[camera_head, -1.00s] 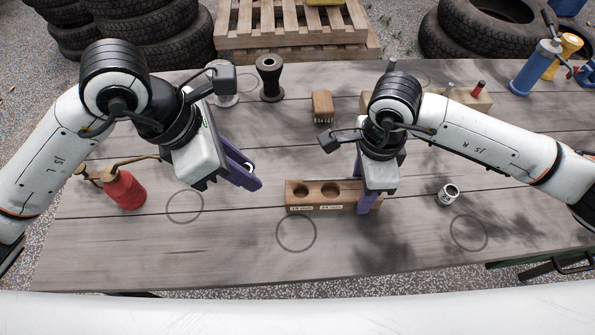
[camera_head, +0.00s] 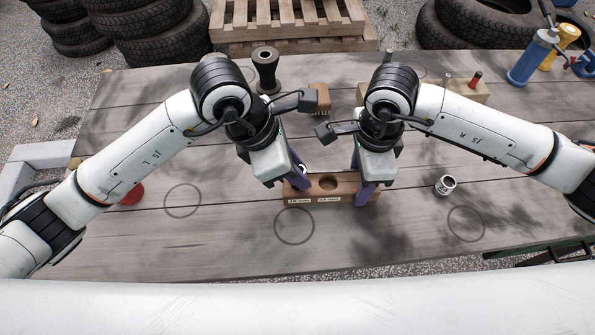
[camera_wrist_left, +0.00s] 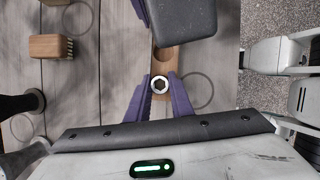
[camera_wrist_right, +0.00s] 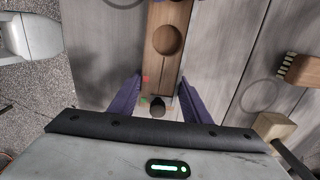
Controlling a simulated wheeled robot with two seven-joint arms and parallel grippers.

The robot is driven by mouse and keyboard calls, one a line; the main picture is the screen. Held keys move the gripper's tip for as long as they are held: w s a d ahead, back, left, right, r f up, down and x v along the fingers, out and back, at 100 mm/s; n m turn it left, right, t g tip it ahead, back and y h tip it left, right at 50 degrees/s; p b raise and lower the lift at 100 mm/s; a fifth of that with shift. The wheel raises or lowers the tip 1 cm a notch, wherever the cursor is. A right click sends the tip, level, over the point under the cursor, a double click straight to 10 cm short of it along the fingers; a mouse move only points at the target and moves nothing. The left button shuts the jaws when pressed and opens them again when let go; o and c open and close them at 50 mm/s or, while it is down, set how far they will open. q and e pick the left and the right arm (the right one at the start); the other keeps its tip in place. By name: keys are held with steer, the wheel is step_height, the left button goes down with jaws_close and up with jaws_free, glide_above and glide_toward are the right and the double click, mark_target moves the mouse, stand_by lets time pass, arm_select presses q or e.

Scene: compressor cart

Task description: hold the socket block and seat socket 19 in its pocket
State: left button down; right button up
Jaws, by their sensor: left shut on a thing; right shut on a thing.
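The wooden socket block (camera_head: 343,199) lies near the middle of the table, with two labels on its front face. Its right pocket (camera_head: 328,181) is empty. My right gripper (camera_head: 365,188) is shut on the block's right end; the right wrist view shows its fingers on both sides of the block (camera_wrist_right: 169,18). My left gripper (camera_head: 298,178) is shut on a metal socket (camera_wrist_left: 160,84) at the block's left end. The socket is upright, with its hex opening facing the camera. The left pocket is hidden beneath it, so I cannot tell how deep the socket sits.
Another metal socket (camera_head: 446,185) stands on the table to the right. A wooden brush (camera_head: 319,98) and a dark spool-shaped object (camera_head: 266,70) are behind the block. A red container (camera_head: 132,195) is partly hidden by my left arm. The front of the table is clear.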

arm_select(q)
steer(key=shift+f, duration=0.75)
steer(key=shift+s+a+f, duration=0.15)
steer(key=shift+s+f, duration=0.05)
steer(key=shift+f, duration=0.55)
arm_select(e)
steer(key=shift+s+a+r, duration=0.15)
steer(key=shift+s+a, duration=0.05)
steer(key=shift+a, duration=0.1)
arm_select(q)
steer(key=c, duration=1.6)
jaws_free()
steer(key=shift+f, duration=0.1)
arm_select(e)
steer(key=shift+w, duration=0.1)
arm_select(q)
steer(key=shift+o, duration=0.2)
steer(key=w+v, duration=0.1)
steer(key=v, duration=1.2)
steer(key=shift+s+d+r, duration=0.25)
steer(key=shift+d+r, duration=0.1)
steer(key=shift+r, duration=0.1)
arm_select(e)
steer(key=shift+w+d+f, duration=0.1)
steer(key=shift+d+f, duration=0.1)
steer(key=shift+d, duration=0.15)
